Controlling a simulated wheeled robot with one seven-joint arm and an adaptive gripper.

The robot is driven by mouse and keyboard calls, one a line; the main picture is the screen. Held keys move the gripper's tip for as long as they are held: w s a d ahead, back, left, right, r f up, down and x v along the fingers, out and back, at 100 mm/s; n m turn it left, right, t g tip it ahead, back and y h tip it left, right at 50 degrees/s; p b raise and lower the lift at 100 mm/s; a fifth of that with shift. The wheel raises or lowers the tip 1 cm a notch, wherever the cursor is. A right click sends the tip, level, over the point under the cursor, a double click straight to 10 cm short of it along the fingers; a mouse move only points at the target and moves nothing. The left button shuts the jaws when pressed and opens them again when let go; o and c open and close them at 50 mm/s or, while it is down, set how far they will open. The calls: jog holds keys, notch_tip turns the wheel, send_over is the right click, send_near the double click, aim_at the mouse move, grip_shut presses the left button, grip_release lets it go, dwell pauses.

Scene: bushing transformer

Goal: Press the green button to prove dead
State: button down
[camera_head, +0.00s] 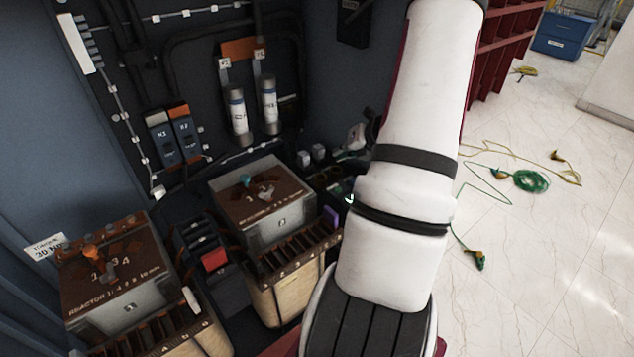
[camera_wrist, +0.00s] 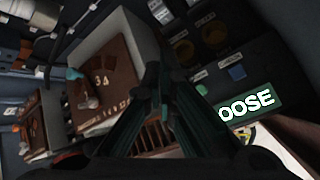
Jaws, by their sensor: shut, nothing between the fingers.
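My gripper (camera_wrist: 160,82) shows in the wrist view with its dark fingers together and nothing between them. To the right of its tips is a dark panel (camera_wrist: 216,52) with round parts and small labels. A small green piece (camera_wrist: 202,90) shows on that panel, and a blue-green square (camera_wrist: 237,71) sits up and to its right. I cannot tell for certain which of these is the green button. The fingers appear apart from both. In the head view my white arm hides the gripper and most of this panel.
A brown-topped unit (camera_head: 262,195) stands left of my arm, and a reactor box (camera_head: 118,275) is further left. A red block (camera_head: 214,260) sits between them. Cables (camera_head: 518,181) lie on the open floor.

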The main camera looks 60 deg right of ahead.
jog(key=shift+d+f+m, duration=0.55)
jog(key=shift+f+m, duration=0.05)
jog(key=b, duration=0.5)
send_over(338, 190)
jog(key=d, duration=0.1)
jog(key=f, duration=0.7)
jog(key=shift+w+d+f, duration=0.15)
jog(key=shift+d, duration=0.05)
jog(key=shift+f+b, duration=0.65)
jog(key=shift+f, duration=0.1)
jog(key=shift+f+b, duration=0.35)
jog(key=shift+f, duration=0.05)
